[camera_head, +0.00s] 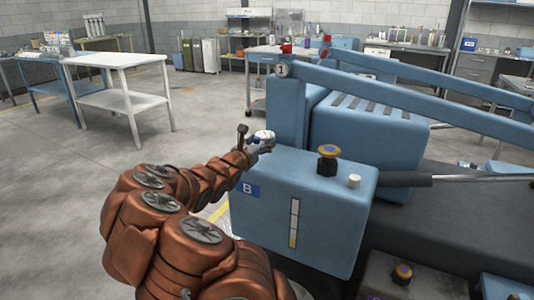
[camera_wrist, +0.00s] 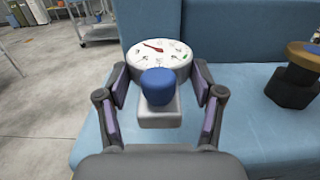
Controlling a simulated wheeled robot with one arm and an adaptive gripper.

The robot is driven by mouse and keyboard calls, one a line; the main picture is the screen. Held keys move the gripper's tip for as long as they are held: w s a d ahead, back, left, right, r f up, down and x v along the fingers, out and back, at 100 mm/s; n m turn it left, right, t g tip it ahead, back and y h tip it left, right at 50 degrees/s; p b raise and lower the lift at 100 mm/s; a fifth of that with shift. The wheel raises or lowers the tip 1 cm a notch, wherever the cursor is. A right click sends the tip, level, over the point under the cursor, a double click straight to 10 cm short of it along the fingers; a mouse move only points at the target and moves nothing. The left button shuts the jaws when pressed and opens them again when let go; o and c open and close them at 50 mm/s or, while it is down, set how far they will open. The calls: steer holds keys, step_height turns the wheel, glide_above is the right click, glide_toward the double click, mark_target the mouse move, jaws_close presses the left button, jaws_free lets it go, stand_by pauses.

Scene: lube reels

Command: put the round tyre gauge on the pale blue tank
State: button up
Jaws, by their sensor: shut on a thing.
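The round tyre gauge (camera_wrist: 158,58) has a white dial with a red needle, a grey block body and a blue knob. My gripper (camera_wrist: 160,100) is shut on it, with a finger on each side of the body. In the head view the gauge (camera_head: 264,137) shows small at the end of my arm, at the back left corner of the pale blue tank (camera_head: 335,200). In the wrist view the gauge is over the tank's top (camera_wrist: 240,110). I cannot tell whether it touches the top.
On the tank's top stand a black fitting with a yellow cap (camera_head: 328,160) and a small white cap (camera_head: 354,181). A blue upright post (camera_head: 287,110) rises behind. The front middle of the top is clear. A white table (camera_head: 115,62) stands at the far left.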

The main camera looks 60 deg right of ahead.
steer(key=shift+s+d+f, duration=0.1)
steer(key=shift+s+d, duration=0.6)
steer(key=shift+d, duration=0.15)
steer(key=shift+f, duration=1.7)
steer(key=shift+f+b, duration=0.2)
steer(key=shift+b, duration=0.15)
steer(key=o, duration=1.4)
steer(key=shift+o, duration=0.2)
steer(key=shift+r, duration=0.25)
steer(key=a, duration=1.2)
steer(key=shift+s, duration=0.2)
steer(key=shift+f, duration=0.1)
